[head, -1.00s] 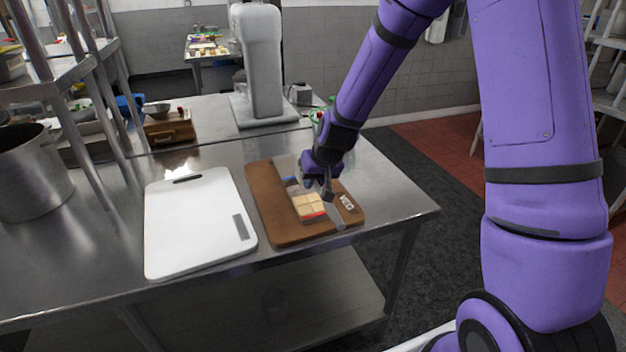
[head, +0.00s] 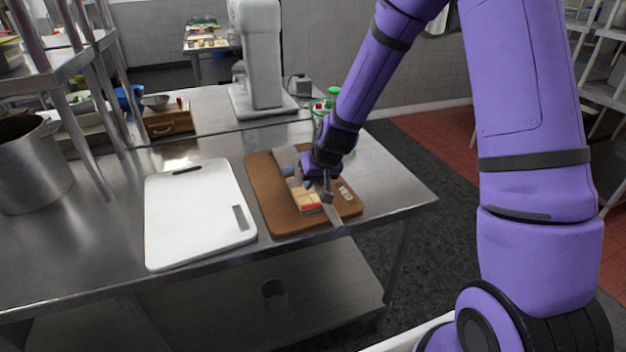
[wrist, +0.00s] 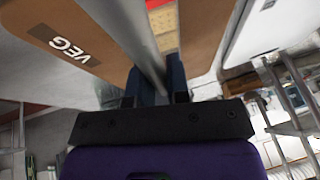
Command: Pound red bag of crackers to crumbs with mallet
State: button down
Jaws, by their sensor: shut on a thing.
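The bag of crackers (head: 308,204), with pale crackers and a red band, lies on the brown cutting board (head: 268,208). Its tan and red surface also shows at the top of the wrist view (wrist: 164,30). My gripper (head: 324,188) is over the right side of the bag and partly hides it. In the wrist view my gripper (wrist: 157,88) is shut on a long grey metal tool (wrist: 132,32), taken as the mallet. One grey end sticks out toward the board's front edge. Whether the tool touches the bag cannot be told.
A white cutting board (head: 195,225) lies to the left on the steel table (head: 395,193). A large pot (head: 30,170) and shelf posts stand far left. A grey mixer (head: 256,60) and a green-topped bottle (head: 334,92) stand behind.

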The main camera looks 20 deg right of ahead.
jog(key=shift+f, duration=1.55)
jog(key=shift+r, duration=3.05)
